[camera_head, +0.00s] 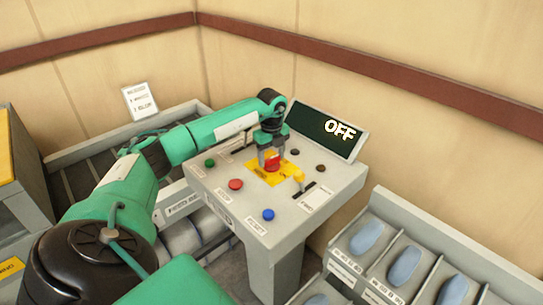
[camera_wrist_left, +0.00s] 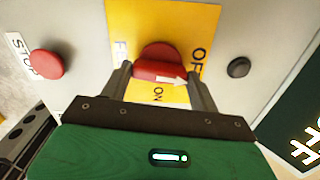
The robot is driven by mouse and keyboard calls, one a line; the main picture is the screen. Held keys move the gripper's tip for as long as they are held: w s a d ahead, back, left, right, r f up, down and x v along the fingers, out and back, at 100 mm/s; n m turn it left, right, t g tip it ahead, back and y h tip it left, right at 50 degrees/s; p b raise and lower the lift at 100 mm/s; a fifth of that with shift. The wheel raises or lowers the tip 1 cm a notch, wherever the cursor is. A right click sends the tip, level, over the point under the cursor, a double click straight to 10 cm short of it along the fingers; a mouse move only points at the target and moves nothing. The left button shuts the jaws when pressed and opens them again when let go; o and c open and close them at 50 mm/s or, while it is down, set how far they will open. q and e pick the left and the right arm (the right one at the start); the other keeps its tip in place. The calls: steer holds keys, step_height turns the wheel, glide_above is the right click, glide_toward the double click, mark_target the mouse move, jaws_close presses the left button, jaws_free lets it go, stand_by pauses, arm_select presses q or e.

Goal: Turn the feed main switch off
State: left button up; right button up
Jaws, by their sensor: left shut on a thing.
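The feed main switch is a red rotary knob (camera_head: 272,163) on a yellow plate (camera_head: 262,176) in the middle of the grey control panel. The display (camera_head: 325,128) behind the panel reads OFF. My right gripper is not in view.
Compartments with blue-grey pieces (camera_head: 367,237) stand at the right. A wall is behind.

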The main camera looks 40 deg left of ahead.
mark_target(272, 158)
arm_select(q)
steer(key=shift+n, duration=0.6)
steer(key=o, duration=1)
step_height(272, 158, up, 14)
steer(key=b, duration=0.3)
steer(key=shift+b, duration=0.4)
